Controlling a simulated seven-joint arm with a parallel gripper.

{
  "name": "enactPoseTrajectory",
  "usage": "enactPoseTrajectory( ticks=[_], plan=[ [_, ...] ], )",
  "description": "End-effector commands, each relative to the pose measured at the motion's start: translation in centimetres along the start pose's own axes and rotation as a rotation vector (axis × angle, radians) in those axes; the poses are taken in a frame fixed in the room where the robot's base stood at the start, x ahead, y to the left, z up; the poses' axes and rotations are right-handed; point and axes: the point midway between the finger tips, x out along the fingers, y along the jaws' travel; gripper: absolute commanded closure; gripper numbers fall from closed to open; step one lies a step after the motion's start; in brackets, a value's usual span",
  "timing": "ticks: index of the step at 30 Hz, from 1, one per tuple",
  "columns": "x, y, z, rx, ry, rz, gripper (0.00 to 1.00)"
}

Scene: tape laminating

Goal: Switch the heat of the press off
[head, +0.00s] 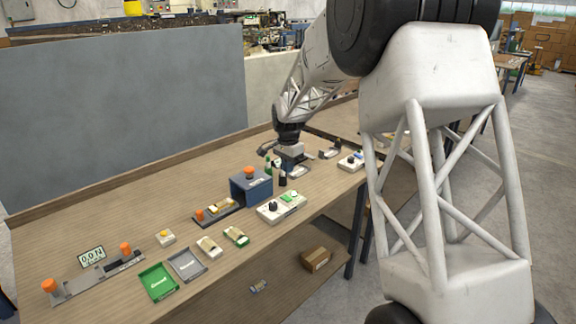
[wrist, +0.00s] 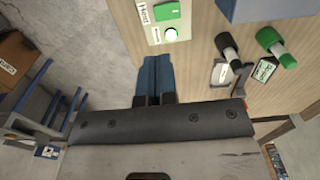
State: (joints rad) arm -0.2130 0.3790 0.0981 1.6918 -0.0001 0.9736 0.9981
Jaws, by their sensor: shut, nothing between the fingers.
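The press (head: 250,187) is a blue box-shaped unit with an orange knob on top; a blue-grey part of it shows at the top right of the wrist view (wrist: 270,8). In front of it is a white control box (head: 281,207) with a black knob and a green part. In the wrist view this box (wrist: 152,32) bears the label "Heat", a green switch (wrist: 166,10) and a round pale light or button (wrist: 171,34). My gripper (wrist: 154,58) has its blue fingers together and empty, just below the box in that view. In the head view the fingertips are hard to make out.
Green (head: 158,281) and grey (head: 187,264) trays lie at the front left.

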Motion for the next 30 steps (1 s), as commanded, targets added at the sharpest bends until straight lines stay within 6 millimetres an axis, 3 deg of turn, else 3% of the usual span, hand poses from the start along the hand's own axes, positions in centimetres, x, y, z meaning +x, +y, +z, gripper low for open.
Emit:
enactPoseTrajectory(
  ticks=[18, 30],
  plan=[
    [9.1, 0.0, 0.0, 0.000, -0.001, 0.001, 1.00],
    [11.5, 0.0, 0.0, 0.000, 0.001, -0.001, 1.00]
  ],
)
